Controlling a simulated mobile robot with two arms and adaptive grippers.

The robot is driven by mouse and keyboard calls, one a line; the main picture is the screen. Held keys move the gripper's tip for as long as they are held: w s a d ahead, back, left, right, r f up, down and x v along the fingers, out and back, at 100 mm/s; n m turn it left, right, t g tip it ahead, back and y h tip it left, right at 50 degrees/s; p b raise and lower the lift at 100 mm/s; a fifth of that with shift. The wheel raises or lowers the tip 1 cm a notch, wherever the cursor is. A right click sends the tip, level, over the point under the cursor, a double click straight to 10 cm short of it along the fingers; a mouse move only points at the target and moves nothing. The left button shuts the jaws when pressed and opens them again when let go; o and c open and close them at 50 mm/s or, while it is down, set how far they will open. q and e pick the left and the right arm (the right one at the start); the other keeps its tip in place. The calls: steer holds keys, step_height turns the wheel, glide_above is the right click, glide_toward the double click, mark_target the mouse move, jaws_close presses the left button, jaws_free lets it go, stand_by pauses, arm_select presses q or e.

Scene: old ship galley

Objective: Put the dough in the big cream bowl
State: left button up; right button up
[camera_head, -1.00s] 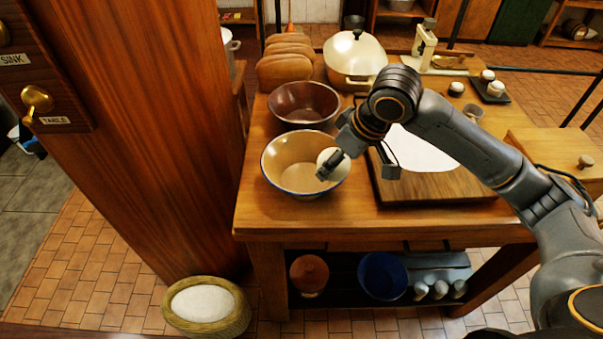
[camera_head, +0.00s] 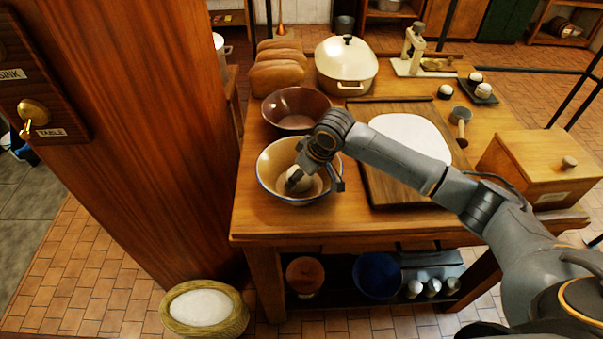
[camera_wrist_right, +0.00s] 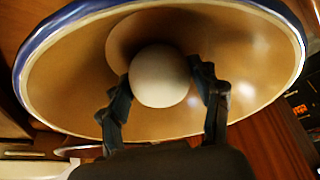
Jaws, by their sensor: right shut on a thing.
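The dough is a pale round ball (camera_head: 299,178). It also shows in the right wrist view (camera_wrist_right: 160,76), between the two dark fingers. The big cream bowl (camera_head: 268,186) with a blue rim stands at the table's front left; its inside fills most of the right wrist view (camera_wrist_right: 60,80). My right gripper (camera_head: 312,181) reaches down into the bowl's opening, shut on the dough. Whether the dough touches the bowl's bottom I cannot tell. The gripper hides part of the dough and the bowl's right side in the head view. My left gripper is not in view.
A brown bowl (camera_head: 296,108) stands just behind the cream bowl. A wooden board (camera_head: 384,190) with a white round sheet (camera_head: 412,135) lies to the right. Loaves (camera_head: 275,78), a lidded cream pot (camera_head: 346,68) and a wooden box (camera_head: 530,165) stand farther off.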

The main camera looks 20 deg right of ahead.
steer(key=shift+f, duration=0.15)
steer(key=o, duration=1.3)
steer(key=shift+r, duration=0.5)
steer(key=v, duration=1.1)
steer(key=shift+s+d+r+b, duration=0.1)
steer(key=shift+r+b, duration=0.1)
steer(key=shift+b, duration=0.2)
